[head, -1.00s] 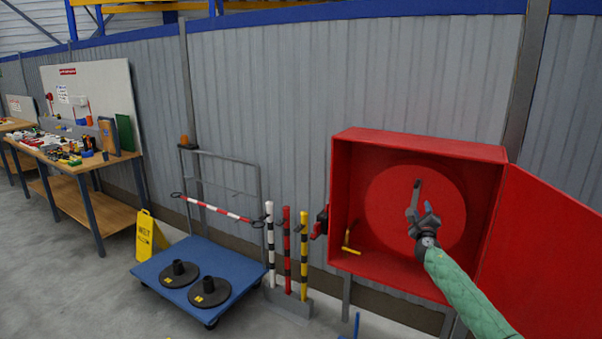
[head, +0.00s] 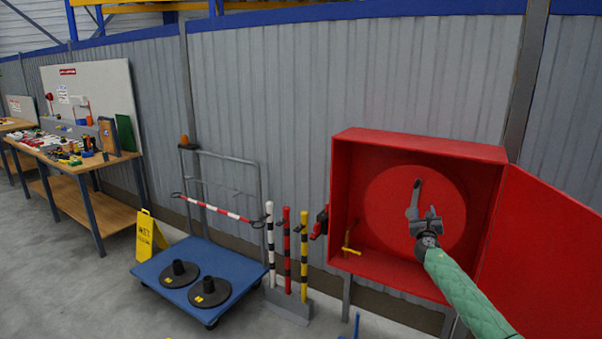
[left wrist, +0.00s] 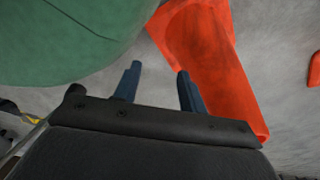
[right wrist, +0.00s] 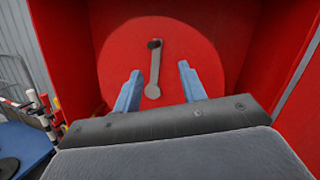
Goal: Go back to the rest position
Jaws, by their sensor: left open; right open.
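My right gripper (head: 426,218) is open and empty in front of the open red cabinet (head: 420,140). In the right wrist view its two fingers (right wrist: 160,88) stand apart, with a grey lever (right wrist: 153,72) on the cabinet's round red disc (right wrist: 195,45) behind them. The lever (head: 414,200) also shows in the head view, just above and left of the fingers. I cannot tell whether the fingers touch it. My left gripper (left wrist: 157,85) is open and empty in the left wrist view, over the grey floor. It does not show in the head view.
The cabinet's door (head: 545,255) hangs open at right. A yellow handle (head: 350,250) shows inside the cabinet. A blue trolley (head: 215,262), striped posts (head: 287,250) and a yellow sign (head: 146,235) stand left. An orange object (left wrist: 205,60) lies near my left gripper.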

